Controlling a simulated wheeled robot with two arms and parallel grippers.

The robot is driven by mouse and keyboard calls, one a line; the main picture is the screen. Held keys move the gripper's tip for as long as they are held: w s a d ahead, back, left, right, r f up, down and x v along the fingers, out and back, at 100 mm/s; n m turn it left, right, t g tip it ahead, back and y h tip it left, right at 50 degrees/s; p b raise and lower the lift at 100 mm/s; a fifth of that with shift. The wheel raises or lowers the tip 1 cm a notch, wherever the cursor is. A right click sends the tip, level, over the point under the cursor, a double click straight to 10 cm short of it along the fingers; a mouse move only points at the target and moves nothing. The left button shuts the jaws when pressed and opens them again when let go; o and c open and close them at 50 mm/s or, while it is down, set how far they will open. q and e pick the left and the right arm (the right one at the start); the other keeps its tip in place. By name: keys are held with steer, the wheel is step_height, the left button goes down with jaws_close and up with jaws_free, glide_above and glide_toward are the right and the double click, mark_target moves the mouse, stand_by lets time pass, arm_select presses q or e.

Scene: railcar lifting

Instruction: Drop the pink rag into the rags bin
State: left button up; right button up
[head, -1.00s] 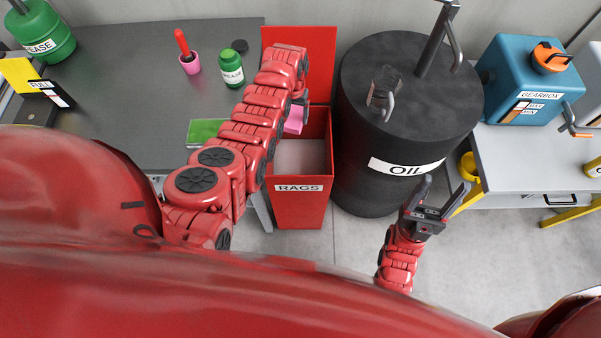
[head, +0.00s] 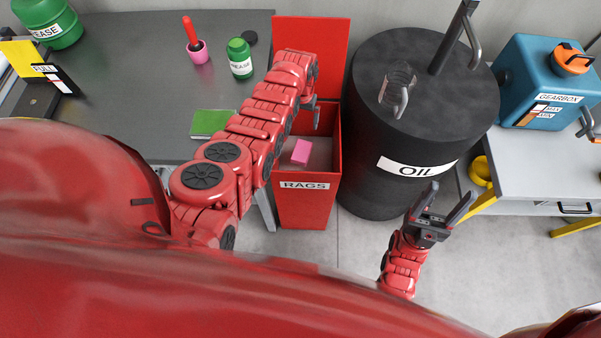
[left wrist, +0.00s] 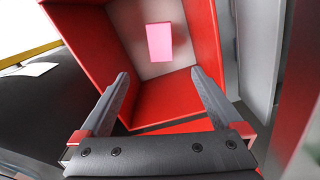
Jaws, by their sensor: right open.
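The pink rag (head: 300,152) is a small pink block inside the opening of the red rags bin (head: 306,206). The left wrist view shows the rag (left wrist: 159,42) against the bin's grey inside; I cannot tell whether it is resting on the bottom. My left gripper (head: 316,108) is above the back part of the bin, partly hidden by its own arm. In the left wrist view its two fingers (left wrist: 160,77) are spread, with nothing between them, apart from the rag. My right gripper (head: 447,203) is open and empty in front of the oil drum.
The black oil drum (head: 425,110) stands right of the bin. A grey bench (head: 130,90) at left holds a green bottle (head: 240,60), a pink pot (head: 197,52) and a green pad (head: 210,124). A blue gearbox can (head: 540,80) sits on the right-hand table.

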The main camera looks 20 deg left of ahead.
arm_select(q)
steer(key=shift+r, duration=0.15)
step_height(320, 180, up, 17)
steer(key=p, duration=0.4)
steer(key=shift+p, duration=0.35)
stand_by(0.4)
